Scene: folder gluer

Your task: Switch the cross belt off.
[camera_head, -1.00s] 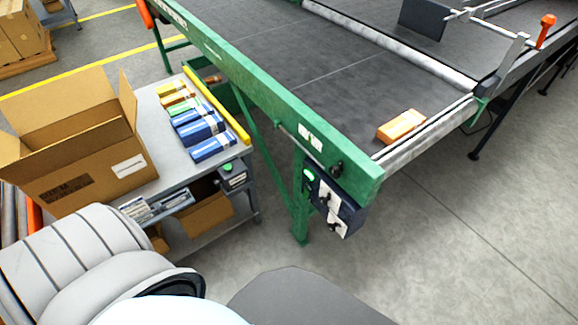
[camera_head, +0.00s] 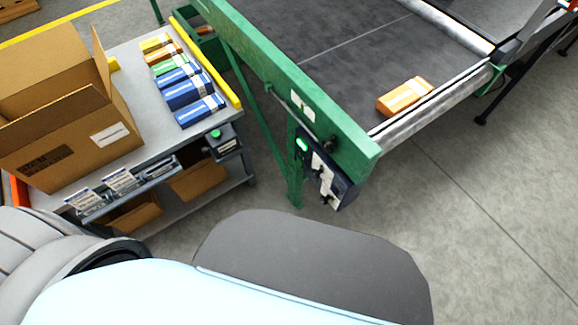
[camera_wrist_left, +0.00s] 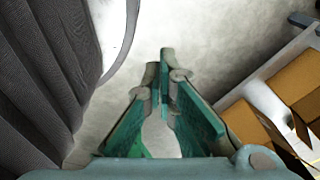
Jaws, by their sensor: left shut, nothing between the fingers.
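The cross belt (camera_head: 330,60) is a dark grey belt in a green frame (camera_head: 350,142), in the upper right of the head view. A dark control box (camera_head: 345,193) hangs at the frame's near corner. It has pale plates with small black knobs, too small to read. A lit green button (camera_head: 302,145) sits at the box's upper left. My left gripper (camera_wrist_left: 165,75) shows in the left wrist view with its green fingers shut and empty, over the floor. It is away from the control box, which does not show in that view. My right gripper is out of view.
An orange carton (camera_head: 405,96) lies on the belt's near end. At left, a grey bench (camera_head: 150,90) holds an open cardboard box (camera_head: 65,140) and a row of coloured cartons (camera_head: 188,90). Bare floor (camera_head: 460,240) lies right of the control box.

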